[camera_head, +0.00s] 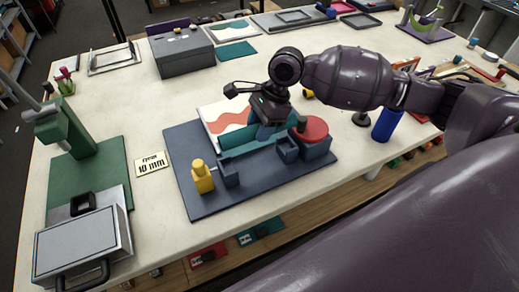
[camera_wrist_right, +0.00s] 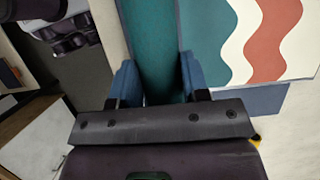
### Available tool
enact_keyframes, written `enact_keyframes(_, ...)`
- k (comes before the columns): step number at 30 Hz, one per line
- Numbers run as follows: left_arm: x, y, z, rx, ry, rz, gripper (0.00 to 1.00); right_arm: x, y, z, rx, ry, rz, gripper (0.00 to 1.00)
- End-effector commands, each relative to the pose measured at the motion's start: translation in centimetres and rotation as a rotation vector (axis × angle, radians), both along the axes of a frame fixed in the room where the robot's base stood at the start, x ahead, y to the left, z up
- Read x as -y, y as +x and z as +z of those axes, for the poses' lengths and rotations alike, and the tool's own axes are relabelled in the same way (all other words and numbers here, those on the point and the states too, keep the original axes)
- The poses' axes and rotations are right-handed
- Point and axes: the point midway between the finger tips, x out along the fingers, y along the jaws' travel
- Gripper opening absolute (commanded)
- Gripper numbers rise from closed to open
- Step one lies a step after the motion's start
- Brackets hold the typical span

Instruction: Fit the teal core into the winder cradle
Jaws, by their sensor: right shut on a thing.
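The teal core (camera_head: 236,144) is a long teal bar, held roughly level over the winder's dark blue base plate (camera_head: 212,207). My right gripper (camera_head: 268,130) is shut on it near its right part, and the gripper hides some of it. In the right wrist view, the teal core (camera_wrist_right: 155,45) runs between the two blue fingers of the gripper (camera_wrist_right: 157,78). The winder cradle has a left bracket (camera_head: 230,174) and a right bracket (camera_head: 287,149). The core appears behind or above both brackets; its height over them is unclear. My left gripper is not in view.
A yellow post (camera_head: 203,178) stands left of the brackets, and a red-topped block (camera_head: 314,130) stands right. A patterned sheet (camera_head: 222,114) lies behind. A green press (camera_head: 72,138), a grey box (camera_head: 182,53) and a blue cylinder (camera_head: 386,124) stand around the winder.

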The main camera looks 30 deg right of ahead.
Motion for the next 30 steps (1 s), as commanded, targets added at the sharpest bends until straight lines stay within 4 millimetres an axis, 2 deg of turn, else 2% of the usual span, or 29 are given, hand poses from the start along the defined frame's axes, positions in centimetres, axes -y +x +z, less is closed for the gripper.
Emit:
enact_keyframes(3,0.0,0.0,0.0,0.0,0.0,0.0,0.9,0.0,-0.1,-2.4,-0.003,0.001,-0.001,0.17)
enact_keyframes(6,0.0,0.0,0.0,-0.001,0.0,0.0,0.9,0.0,0.0,-3.8,-0.001,0.001,0.0,0.17)
enact_keyframes(14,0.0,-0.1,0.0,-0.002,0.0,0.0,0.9,0.0,0.0,-5.3,-0.001,0.001,0.0,0.17)
enact_keyframes(21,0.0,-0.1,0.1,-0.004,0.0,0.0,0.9,-0.1,-0.1,-8.4,-0.003,0.001,0.0,0.17)
enact_keyframes(24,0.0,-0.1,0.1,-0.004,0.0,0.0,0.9,0.0,0.0,-9.0,0.001,0.001,0.002,0.17)
enact_keyframes(30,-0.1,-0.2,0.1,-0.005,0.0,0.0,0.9,0.0,0.0,-9.1,0.002,0.001,0.001,0.17)
